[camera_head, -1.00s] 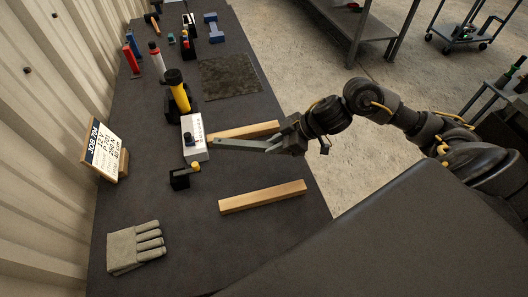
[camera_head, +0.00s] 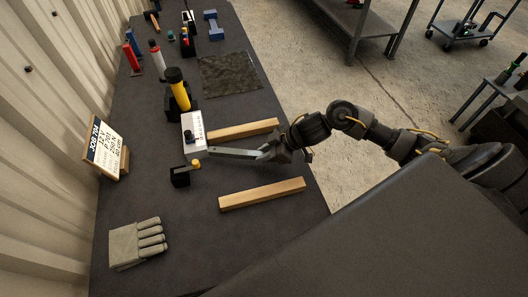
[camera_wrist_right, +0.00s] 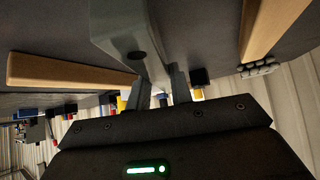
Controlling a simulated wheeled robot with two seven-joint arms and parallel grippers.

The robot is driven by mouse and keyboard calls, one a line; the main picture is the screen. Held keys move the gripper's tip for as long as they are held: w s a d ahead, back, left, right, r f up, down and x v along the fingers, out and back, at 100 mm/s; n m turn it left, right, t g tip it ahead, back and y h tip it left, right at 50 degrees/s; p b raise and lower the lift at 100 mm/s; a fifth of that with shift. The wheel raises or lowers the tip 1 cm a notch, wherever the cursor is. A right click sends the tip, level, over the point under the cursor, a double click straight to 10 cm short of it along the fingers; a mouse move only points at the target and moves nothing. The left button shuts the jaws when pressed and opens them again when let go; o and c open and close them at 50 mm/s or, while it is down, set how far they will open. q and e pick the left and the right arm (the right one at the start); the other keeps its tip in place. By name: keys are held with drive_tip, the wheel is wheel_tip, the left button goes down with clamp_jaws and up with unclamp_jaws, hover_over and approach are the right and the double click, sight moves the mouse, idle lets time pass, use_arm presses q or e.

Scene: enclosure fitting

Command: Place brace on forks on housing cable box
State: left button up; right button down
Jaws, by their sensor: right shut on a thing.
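The brace looks to be the long grey bar (camera_head: 238,153). My right gripper (camera_head: 272,152) is shut on its right end, and its far end points left, beside the lower right edge of a white box (camera_head: 200,146). The white box, with a dark knob on it, may be the housing cable box; I cannot make out its forks. Whether the bar touches the box is unclear. In the right wrist view the bar (camera_wrist_right: 119,28), with a dark hole, runs up from between the fingers (camera_wrist_right: 160,85). My left gripper is not in view.
Two wooden bars lie on the dark table, one behind (camera_head: 235,131) and one in front (camera_head: 262,195) of the brace. A black block with a yellow top (camera_head: 181,177), a yellow cylinder (camera_head: 178,92), a job sign (camera_head: 105,150) and gloves (camera_head: 137,245) stand or lie nearby.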

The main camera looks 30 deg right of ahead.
drive_tip(key=shift+f, duration=0.55)
drive_tip(key=c, duration=1.3)
unclamp_jaws()
drive_tip(key=shift+o, duration=0.2)
